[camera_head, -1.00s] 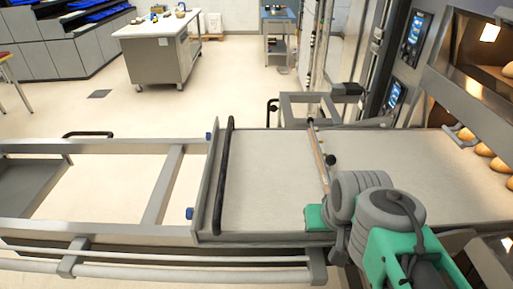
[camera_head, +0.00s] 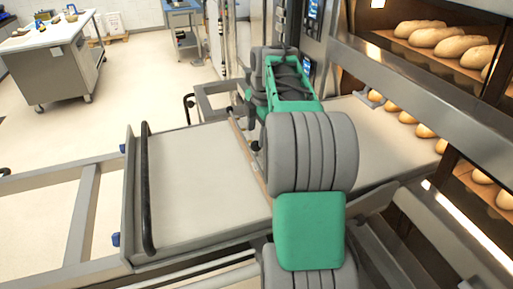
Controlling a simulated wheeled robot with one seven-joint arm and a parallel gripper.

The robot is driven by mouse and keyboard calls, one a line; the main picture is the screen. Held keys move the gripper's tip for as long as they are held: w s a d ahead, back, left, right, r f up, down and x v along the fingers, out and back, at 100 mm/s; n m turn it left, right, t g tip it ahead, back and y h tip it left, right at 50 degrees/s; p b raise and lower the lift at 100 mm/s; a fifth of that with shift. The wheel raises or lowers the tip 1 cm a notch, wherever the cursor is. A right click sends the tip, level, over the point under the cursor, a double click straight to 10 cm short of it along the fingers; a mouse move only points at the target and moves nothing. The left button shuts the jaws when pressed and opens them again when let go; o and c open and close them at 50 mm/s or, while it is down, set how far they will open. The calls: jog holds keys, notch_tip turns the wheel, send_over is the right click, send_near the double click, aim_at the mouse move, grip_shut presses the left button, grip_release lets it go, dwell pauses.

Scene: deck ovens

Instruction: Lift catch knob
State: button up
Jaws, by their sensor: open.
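The catch knob (camera_head: 254,146), small, round and black, sits on the thin bar (camera_head: 246,157) that crosses the pale loader belt (camera_head: 190,185). My arm passes close to its right side and hides part of the bar. My gripper (camera_head: 242,106) is small and dark at the far end of my arm, beyond the knob and near the bar's far end. It is partly hidden by my green wrist links. It is open, and its separate fingers are hard to make out. I see no contact with the knob.
The deck oven (camera_head: 430,90) with loaves (camera_head: 437,36) on its shelves stands close on the right. A black handle bar (camera_head: 147,190) crosses the belt's left end. The loader's frame (camera_head: 80,225) extends left. A worktable (camera_head: 60,60) stands far left, with open floor between.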

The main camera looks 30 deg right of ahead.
aim_at(257, 142)
jog(key=shift+w+d+f, duration=0.1)
jog(key=shift+d+f, duration=0.15)
jog(key=shift+f, duration=0.1)
jog(key=f+p, duration=0.1)
jog(key=f, duration=0.2)
jog(key=w+f, duration=0.1)
jog(key=f, duration=0.3)
jog(key=shift+w+p, duration=0.2)
jog(key=shift+p, duration=0.15)
jog(key=shift+c, duration=0.5)
grip_shut()
